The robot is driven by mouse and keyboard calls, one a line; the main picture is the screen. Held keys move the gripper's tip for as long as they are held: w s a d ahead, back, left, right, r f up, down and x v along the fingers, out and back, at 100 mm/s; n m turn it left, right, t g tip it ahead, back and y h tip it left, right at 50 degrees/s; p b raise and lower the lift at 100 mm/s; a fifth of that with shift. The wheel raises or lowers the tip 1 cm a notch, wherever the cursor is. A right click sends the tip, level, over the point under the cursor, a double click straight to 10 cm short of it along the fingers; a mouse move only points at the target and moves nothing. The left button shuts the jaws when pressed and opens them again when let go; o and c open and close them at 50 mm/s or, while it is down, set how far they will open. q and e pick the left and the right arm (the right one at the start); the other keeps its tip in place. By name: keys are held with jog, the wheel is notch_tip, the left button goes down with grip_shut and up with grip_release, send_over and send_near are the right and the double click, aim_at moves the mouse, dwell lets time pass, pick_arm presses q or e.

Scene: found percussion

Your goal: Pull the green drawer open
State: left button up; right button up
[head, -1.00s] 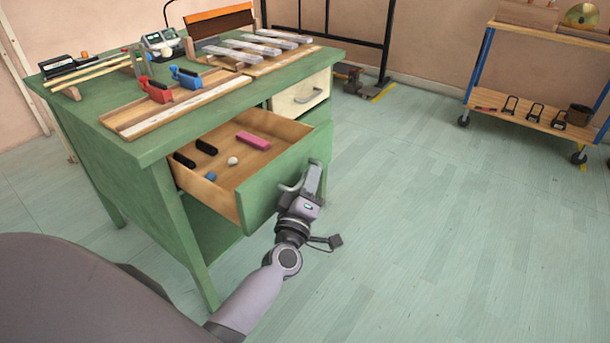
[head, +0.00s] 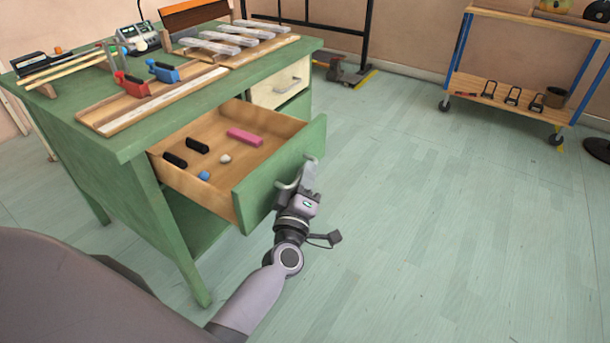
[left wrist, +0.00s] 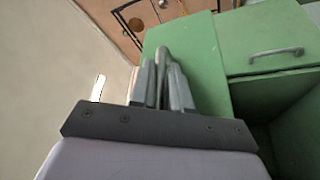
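The green drawer (head: 281,176) of the green desk stands well out of the desk front, its wooden inside showing. Inside lie two black blocks, a pink block (head: 244,137), a blue piece and a pale round piece. My left gripper (head: 309,173) is at the outer face of the drawer front, on its grey handle (head: 289,185). In the left wrist view, the fingers (left wrist: 162,85) are close together on either side of the handle bar, beside the green drawer front (left wrist: 208,45). My right gripper is out of view.
The desk top (head: 85,95) carries wooden boards, red and blue clamps and metal bars. A cream drawer (head: 279,84) is shut behind the open one. A wheeled shelf (head: 525,107) stands at the back right. The floor (head: 430,220) right of the drawer is clear.

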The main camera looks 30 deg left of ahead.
pick_arm(q)
jog(key=o, duration=0.3)
jog(key=shift+f, duration=0.1)
jog(key=shift+o, duration=0.2)
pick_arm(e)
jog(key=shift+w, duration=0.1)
pick_arm(q)
jog(key=shift+s, duration=0.1)
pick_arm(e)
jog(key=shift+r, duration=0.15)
pick_arm(q)
jog(key=v, duration=0.7)
jog(key=shift+p, duration=0.4)
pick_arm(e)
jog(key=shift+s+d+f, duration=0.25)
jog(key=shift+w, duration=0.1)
